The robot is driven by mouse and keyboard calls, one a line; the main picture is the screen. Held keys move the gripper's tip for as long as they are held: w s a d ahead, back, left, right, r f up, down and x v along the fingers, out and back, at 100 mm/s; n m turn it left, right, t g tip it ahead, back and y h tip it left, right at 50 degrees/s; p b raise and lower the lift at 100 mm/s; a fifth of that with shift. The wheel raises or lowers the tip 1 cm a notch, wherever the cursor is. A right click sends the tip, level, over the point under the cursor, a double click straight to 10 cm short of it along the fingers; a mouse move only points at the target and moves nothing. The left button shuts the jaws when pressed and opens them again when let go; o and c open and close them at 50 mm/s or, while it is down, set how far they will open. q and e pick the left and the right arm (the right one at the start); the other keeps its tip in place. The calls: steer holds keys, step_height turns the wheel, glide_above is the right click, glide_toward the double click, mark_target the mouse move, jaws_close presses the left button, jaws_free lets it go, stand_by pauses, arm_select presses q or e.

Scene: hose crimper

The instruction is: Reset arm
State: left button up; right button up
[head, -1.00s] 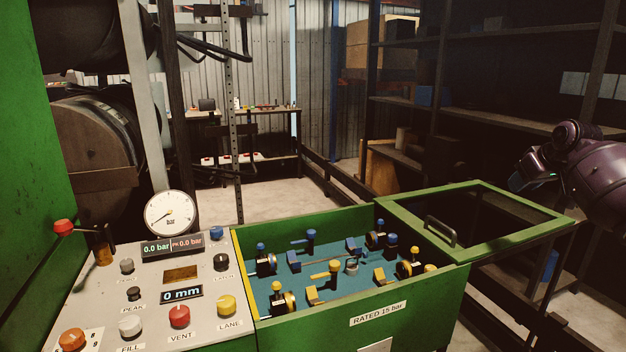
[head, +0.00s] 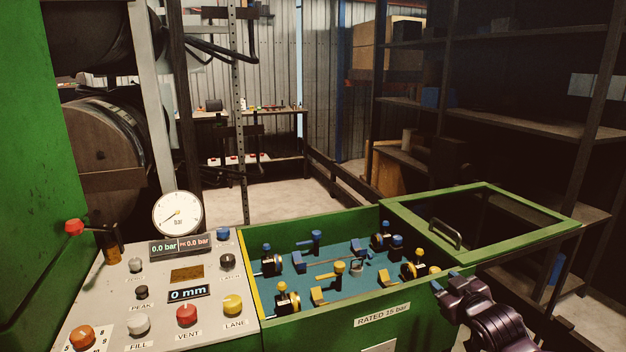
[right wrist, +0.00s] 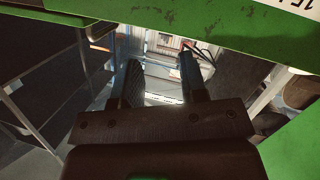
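My right arm comes in from the lower right in the head view. Its gripper (head: 446,285) is at the front right of the green test box (head: 330,328), close to the box's front wall; I cannot tell whether it touches. In the right wrist view the two fingers of the right gripper (right wrist: 160,78) stand apart with nothing between them. A green edge of the machine crosses the top of that view. My left gripper is not in view.
The box holds several blue and yellow fittings (head: 340,268). Its green-framed lid (head: 520,248) stands open at the right. Dark shelving (head: 500,107) stands behind.

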steer(key=s+f+m+g, duration=0.1)
steer(key=s+f, duration=0.6)
steer(key=s, duration=0.6)
steer(key=s+a+f+m+g+h, duration=0.1)
steer(key=s+f+m+g, duration=0.1)
steer(key=s+f, duration=0.5)
steer(key=s+a+f+m+g+h, duration=0.1)
steer(key=s+f, duration=0.6)
steer(key=s, duration=1.1)
steer(key=shift+s+a+f, duration=0.15)
steer(key=shift+s+f, duration=0.2)
